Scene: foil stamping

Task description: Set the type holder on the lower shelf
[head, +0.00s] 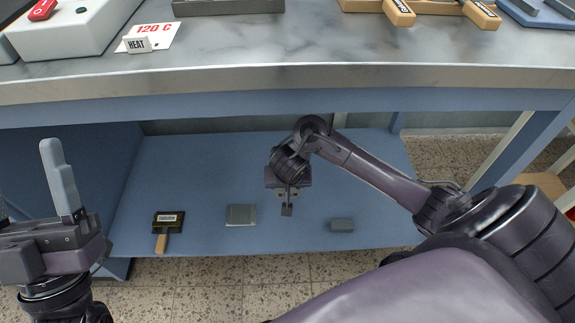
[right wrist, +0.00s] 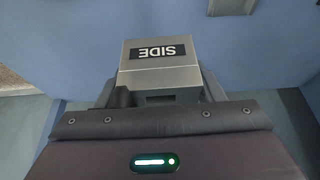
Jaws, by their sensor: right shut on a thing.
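My right gripper (head: 287,203) reaches under the worktop, over the lower shelf (head: 190,170). In the right wrist view it is shut on a grey metal block (right wrist: 160,62) whose black label reads "SIDE", upside down in the picture. In the head view this block is mostly hidden by the gripper, and I cannot tell whether it touches the shelf. A black holder (head: 168,218) with a label and a wooden handle lies on the shelf to the left. I cannot tell which is the type holder. My left gripper (head: 32,195) is open and empty at the left edge.
The back of the shelf is mostly bare.

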